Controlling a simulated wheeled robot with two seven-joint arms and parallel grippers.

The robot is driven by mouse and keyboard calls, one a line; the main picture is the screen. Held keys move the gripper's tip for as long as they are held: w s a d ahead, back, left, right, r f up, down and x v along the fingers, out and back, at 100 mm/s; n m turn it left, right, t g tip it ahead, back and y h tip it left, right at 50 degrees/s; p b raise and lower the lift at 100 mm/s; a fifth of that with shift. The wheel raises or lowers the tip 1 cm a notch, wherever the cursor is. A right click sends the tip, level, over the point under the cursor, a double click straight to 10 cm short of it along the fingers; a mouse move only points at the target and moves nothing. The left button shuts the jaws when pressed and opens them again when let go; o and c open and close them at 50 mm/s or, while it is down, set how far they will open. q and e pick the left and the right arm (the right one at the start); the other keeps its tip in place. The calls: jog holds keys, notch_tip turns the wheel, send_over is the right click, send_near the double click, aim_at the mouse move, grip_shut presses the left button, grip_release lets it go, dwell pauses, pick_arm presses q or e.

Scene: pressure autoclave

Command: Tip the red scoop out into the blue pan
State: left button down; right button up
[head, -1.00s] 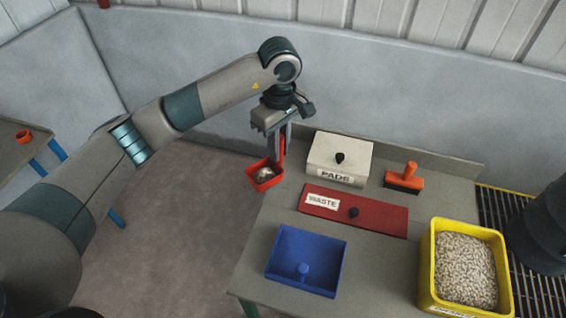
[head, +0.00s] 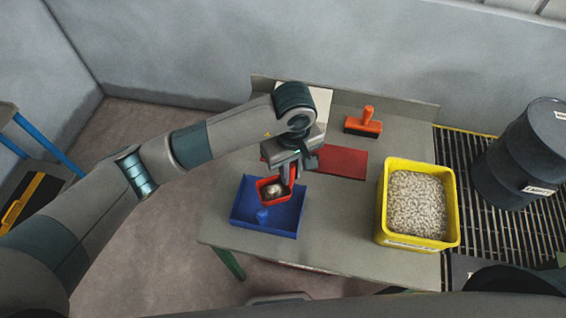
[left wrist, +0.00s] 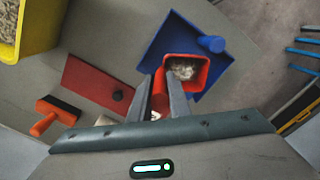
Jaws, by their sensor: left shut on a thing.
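The red scoop (head: 272,191) is held in my left gripper (head: 288,171), which is shut on its handle. The scoop is about level and holds a pale, lumpy load. It hangs above the blue pan (head: 286,222) and hides part of it. In the left wrist view the scoop (left wrist: 204,66) overlaps the pan (left wrist: 165,42), and the left gripper's fingers (left wrist: 164,95) close on the red handle. The pan has a blue knob handle (head: 262,215) and stands on the table's left front. My right gripper is not in view.
On the table (head: 340,225) are a red waste lid (head: 345,162), an orange-handled brush (head: 364,122), a white pads box (head: 322,103) partly hidden by my arm, and a yellow bin (head: 449,212) of pale pellets. A dark drum (head: 523,155) stands on the grating at right.

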pick_arm(q)
jog(key=shift+r, duration=0.1)
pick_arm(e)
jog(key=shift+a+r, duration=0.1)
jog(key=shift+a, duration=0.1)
pick_arm(q)
jog(key=shift+a+r+p, duration=0.1)
jog(key=shift+p, duration=0.2)
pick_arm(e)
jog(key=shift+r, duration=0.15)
